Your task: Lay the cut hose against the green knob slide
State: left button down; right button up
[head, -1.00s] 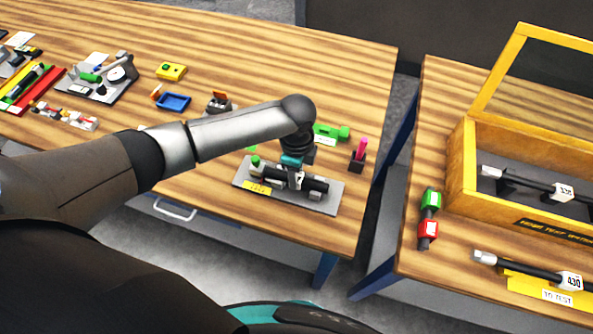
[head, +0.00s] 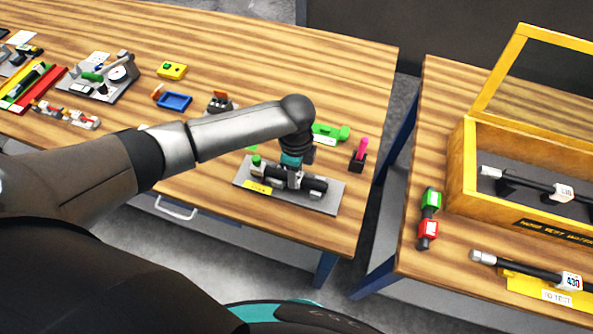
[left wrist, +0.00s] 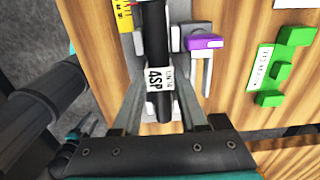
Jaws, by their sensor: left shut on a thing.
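The cut hose (head: 315,185) is short and black, with a white printed label (left wrist: 158,79) seen in the left wrist view. It lies lengthwise over the grey fixture plate (head: 325,206), low among the plate's blocks. My left gripper (head: 292,181) is shut around the hose near its label; its fingers also show in the left wrist view (left wrist: 160,103). The green knob (head: 256,160) stands at the plate's left end, near the hose's left end. My gripper partly covers the hose, and I cannot tell whether hose and slide touch. My right gripper is out of view.
A yellow label (head: 257,187) is on the plate's front left. A purple-topped part (left wrist: 204,42) sits beside the hose. Behind are a green part (head: 332,132) and a pink-handled item (head: 360,150). Right, across a gap, a table holds a yellow-framed box (head: 462,165).

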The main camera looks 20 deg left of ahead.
pick_arm(q)
jog(key=shift+a, duration=0.1)
jog(key=shift+c, duration=1.8)
grip_release()
jog(key=shift+r, duration=0.2)
jog(key=r+p, duration=0.3)
jog(key=p, duration=0.1)
jog(key=shift+w+r, duration=0.2)
jog(key=shift+s+r+p, duration=0.1)
jog(key=shift+r+p, duration=0.6)
jog(key=shift+p, duration=0.1)
jog(key=shift+s+r, duration=0.1)
jog(key=shift+r, duration=0.85)
